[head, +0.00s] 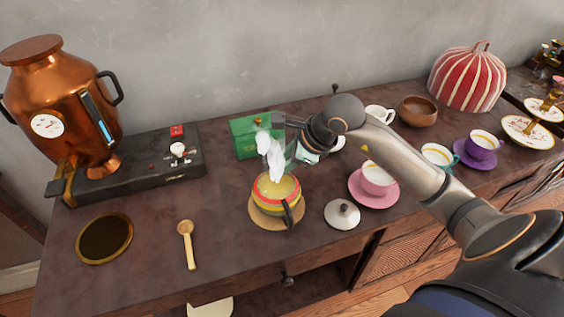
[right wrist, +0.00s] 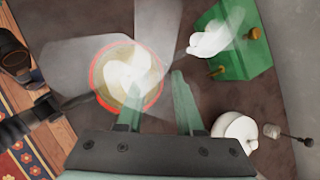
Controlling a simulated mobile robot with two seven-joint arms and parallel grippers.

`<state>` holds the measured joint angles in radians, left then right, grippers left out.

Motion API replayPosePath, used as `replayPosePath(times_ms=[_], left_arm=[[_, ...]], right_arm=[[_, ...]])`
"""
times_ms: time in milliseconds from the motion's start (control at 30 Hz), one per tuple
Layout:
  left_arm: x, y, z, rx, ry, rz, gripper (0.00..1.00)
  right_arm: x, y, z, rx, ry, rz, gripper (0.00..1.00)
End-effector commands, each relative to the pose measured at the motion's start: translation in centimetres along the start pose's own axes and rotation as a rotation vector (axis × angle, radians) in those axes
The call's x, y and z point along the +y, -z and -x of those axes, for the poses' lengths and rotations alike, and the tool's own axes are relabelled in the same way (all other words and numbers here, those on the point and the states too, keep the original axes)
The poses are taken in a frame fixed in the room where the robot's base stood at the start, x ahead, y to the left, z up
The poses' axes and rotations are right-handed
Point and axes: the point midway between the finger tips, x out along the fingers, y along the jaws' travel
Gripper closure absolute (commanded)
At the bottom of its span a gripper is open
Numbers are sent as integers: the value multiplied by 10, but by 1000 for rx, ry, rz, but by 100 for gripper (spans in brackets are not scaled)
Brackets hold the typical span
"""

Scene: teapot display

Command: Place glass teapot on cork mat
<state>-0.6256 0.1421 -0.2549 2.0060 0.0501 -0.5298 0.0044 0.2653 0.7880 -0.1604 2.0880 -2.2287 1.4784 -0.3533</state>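A round pot with yellow, red and green bands (head: 270,188) and a dark handle stands upright on the round cork mat (head: 256,218). It is the likely teapot, though its body does not look clearly like glass. The right wrist view shows its open top (right wrist: 112,75) with a red rim and pale contents. My right gripper (head: 288,152) is above and behind the pot, in front of the green box; in the right wrist view its fingers (right wrist: 156,86) are apart with nothing clearly between them. White steam-like puffs partly hide the pot and fingers. My left gripper is out of view.
A white lid (head: 342,214) lies right of the mat, near a pink cup and saucer (head: 373,195). A green box (head: 243,140) stands behind. A wooden spoon (head: 188,245) and round dark tray (head: 104,239) lie left, before a copper urn (head: 62,100).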

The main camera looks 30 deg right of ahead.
Motion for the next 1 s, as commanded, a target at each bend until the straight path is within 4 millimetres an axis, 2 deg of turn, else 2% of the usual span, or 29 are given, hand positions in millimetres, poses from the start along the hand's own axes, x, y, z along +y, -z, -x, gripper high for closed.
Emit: replayPosePath(times_ms=[367,467,800,1000], left_arm=[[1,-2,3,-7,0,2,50],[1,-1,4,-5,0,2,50],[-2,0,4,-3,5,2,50],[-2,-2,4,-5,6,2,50]], right_arm=[[-1,-1,6,0,1,1,60],[-2,-1,20,0,4,1,60],[-1,-1,92,2,4,3,60],[-1,-1,116,1,1,1,60]])
